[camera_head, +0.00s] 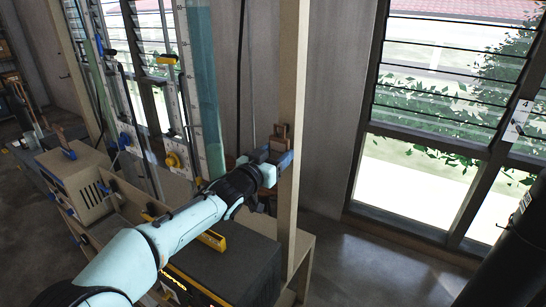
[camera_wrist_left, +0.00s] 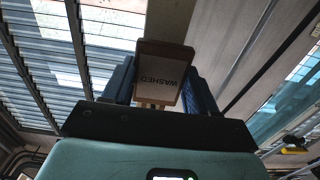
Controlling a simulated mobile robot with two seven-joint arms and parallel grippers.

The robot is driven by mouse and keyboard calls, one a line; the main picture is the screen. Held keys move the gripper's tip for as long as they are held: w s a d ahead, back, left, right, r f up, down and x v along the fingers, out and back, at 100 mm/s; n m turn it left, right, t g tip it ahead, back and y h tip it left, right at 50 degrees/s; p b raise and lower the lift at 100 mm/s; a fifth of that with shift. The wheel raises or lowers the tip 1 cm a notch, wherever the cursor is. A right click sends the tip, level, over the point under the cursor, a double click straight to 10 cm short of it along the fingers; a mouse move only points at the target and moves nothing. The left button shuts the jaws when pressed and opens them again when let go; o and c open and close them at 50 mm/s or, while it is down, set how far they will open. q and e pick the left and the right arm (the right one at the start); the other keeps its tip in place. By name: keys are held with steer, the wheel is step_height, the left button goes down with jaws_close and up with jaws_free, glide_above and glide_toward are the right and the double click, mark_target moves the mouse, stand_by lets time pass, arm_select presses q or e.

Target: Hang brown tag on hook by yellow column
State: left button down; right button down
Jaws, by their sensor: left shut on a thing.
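My left gripper (camera_head: 280,156) is shut on the brown tag (camera_head: 281,134), held upright in front of the pale wooden post. In the left wrist view, the brown tag (camera_wrist_left: 162,60) stands between the two dark blue fingers (camera_wrist_left: 160,88), and its pale face reads "WASHED" upside down. A tall panel at the left carries clear tubes, with a yellow valve (camera_head: 174,160) low down and a yellow clip (camera_head: 167,60) higher up. I cannot make out which column is the yellow one, nor a hook beside it. My right gripper is not in view.
The pale wooden post (camera_head: 291,80) rises close beside my left gripper. Louvred windows (camera_head: 440,90) fill the right. Bare floor (camera_head: 370,270) lies right of the bench.

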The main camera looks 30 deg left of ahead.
arm_select(q)
steer(key=shift+w, duration=0.5)
steer(key=shift+f, duration=0.2)
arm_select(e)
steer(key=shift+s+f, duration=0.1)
arm_select(q)
steer(key=shift+f+b, duration=0.4)
steer(key=shift+f, duration=0.15)
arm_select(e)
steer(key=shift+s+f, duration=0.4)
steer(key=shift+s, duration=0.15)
arm_select(q)
steer(key=shift+c, duration=1.1)
jaws_free()
